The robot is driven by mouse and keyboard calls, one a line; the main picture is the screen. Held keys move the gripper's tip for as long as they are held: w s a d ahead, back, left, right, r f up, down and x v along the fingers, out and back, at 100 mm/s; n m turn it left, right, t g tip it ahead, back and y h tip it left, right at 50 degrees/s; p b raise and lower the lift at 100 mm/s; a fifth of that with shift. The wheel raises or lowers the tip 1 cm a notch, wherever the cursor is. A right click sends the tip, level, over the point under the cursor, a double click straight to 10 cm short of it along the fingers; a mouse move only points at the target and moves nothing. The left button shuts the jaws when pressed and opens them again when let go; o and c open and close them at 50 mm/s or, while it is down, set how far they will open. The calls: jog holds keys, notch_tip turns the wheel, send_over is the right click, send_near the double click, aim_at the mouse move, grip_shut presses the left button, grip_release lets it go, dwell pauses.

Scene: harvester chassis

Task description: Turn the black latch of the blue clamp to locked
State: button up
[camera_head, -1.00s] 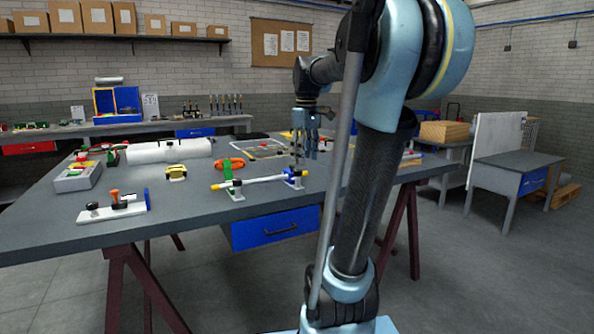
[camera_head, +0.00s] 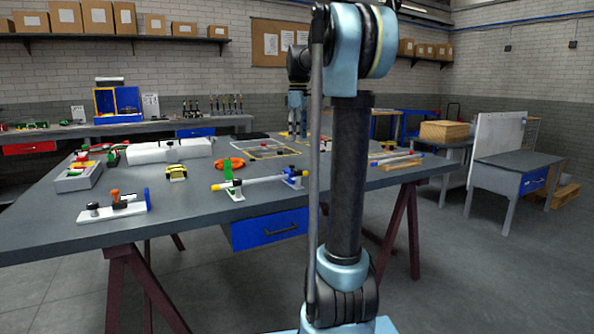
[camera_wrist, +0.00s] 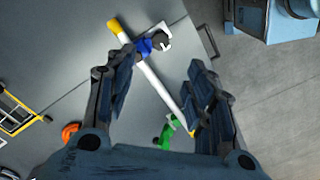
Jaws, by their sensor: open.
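The blue clamp (camera_head: 292,180) stands on the table at the right end of a white bar (camera_head: 262,181). In the wrist view the blue clamp (camera_wrist: 146,46) sits around the bar near its yellow end. Its black latch (camera_wrist: 158,40) shows beside the blue part, close to a white bracket; I cannot tell its exact setting. My gripper (camera_head: 297,134) hangs over the table behind the clamp in the head view. In the wrist view its two fingers (camera_wrist: 160,68) are spread wide and empty, with the bar and clamp below and between them, apart from them.
An orange ring (camera_head: 230,163), a yellow part (camera_head: 176,172) and a white fixture with an orange knob (camera_head: 114,206) stand to the left. A yellow-edged frame (camera_head: 268,150) lies behind. The table's front edge is close to the blue clamp.

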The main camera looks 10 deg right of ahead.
aim_at(298, 170)
notch_tip(298, 170, down, 14)
jog(key=shift+r, duration=0.25)
jog(key=shift+c, duration=0.3)
jog(key=c, duration=1)
